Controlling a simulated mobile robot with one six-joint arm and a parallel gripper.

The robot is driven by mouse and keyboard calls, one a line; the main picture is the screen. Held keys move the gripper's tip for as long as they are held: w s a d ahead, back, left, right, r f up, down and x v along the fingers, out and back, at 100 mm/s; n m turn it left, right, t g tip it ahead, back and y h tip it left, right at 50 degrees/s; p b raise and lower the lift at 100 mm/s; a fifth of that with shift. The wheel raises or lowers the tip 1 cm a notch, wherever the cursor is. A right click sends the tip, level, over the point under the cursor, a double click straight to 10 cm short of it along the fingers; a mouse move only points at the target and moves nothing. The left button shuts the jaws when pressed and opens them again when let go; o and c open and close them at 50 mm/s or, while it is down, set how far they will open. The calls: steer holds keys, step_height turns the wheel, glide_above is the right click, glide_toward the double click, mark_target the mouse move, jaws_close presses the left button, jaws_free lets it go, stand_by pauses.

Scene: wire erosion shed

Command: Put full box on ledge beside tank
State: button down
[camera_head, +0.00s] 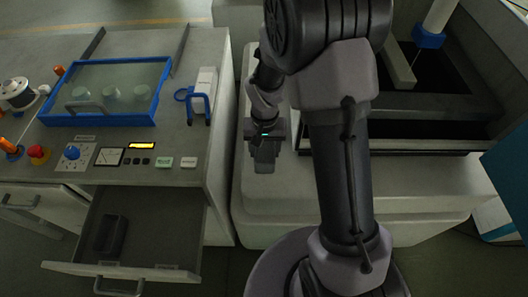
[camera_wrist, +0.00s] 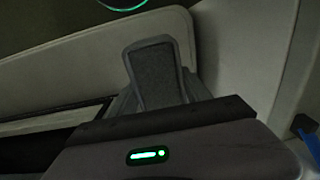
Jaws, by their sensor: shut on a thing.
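My gripper (camera_head: 266,142) is shut on a small dark grey box (camera_head: 265,161), over the pale ledge (camera_head: 262,200) left of the tank (camera_head: 440,95). In the wrist view the box (camera_wrist: 157,76) shows a lighter rim around a dark, rough-looking filling. The gripper's fingers are mostly hidden. I cannot tell whether the box touches the ledge. The tank has a dark inside and is partly hidden by my arm. Another dark box (camera_head: 111,235) lies in the open drawer (camera_head: 155,230); its contents are too dark to tell.
The control console (camera_head: 215,120) stands left of the ledge, across a narrow gap. On it are a blue-framed clear case (camera_head: 110,88), a blue-and-white clamp-like item (camera_head: 202,90), knobs and buttons. The drawer juts forward. The ledge's front part is bare.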

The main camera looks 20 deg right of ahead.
step_height(320, 180, down, 10)
steer(key=b, duration=0.3)
steer(key=shift+w+d+b, duration=0.15)
steer(key=shift+b, duration=0.2)
steer(key=shift+r, duration=0.15)
steer(key=c, duration=0.9)
jaws_free()
steer(key=shift+f, duration=0.25)
steer(key=o, duration=0.4)
steer(key=shift+r, duration=0.1)
